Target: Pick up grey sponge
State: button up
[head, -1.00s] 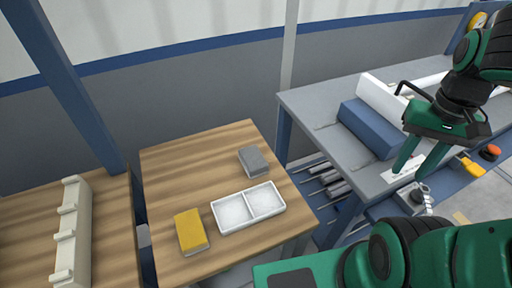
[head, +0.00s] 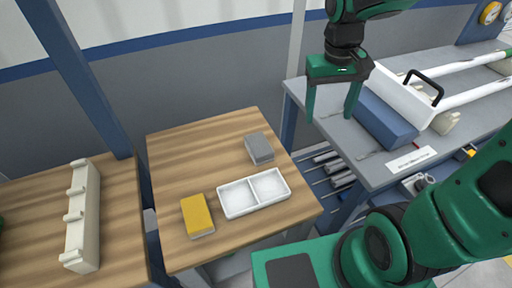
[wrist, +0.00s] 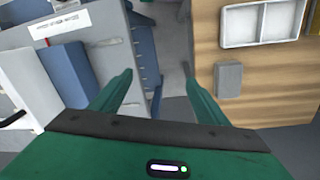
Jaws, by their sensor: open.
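The grey sponge (head: 259,148) lies on the wooden table near its right edge, behind the white tray. It also shows in the wrist view (wrist: 229,79), right of my gripper's fingers. My gripper (head: 330,116) is open and empty, with its fingers pointing down. It hangs in the air to the right of the sponge, above the left part of the grey workbench, and touches nothing that I can see. In the wrist view my two fingers (wrist: 159,82) are spread apart over the gap between bench and table.
A white two-part tray (head: 254,193) and a yellow sponge (head: 198,216) share the wooden table (head: 190,155). The grey workbench (head: 375,172) carries a blue block (head: 385,122) and a white holder with a black handle. A pale rack (head: 83,215) stands on the left table.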

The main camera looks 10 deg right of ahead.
jog(key=w+a+f+n+y, duration=0.1)
jog(key=w+a+n, duration=0.1)
jog(key=a, duration=0.6)
jog(key=w+a+f+n, duration=0.1)
jog(key=w+a+f, duration=0.15)
jog(key=a, duration=0.55)
send_over(259, 144)
jog(key=f, duration=0.4)
jog(key=shift+w+a+f, duration=0.15)
jog(key=shift+a+f, duration=0.05)
jog(key=shift+d+f, duration=0.2)
jog(key=shift+f, duration=2.8)
jog(key=c, duration=1.1)
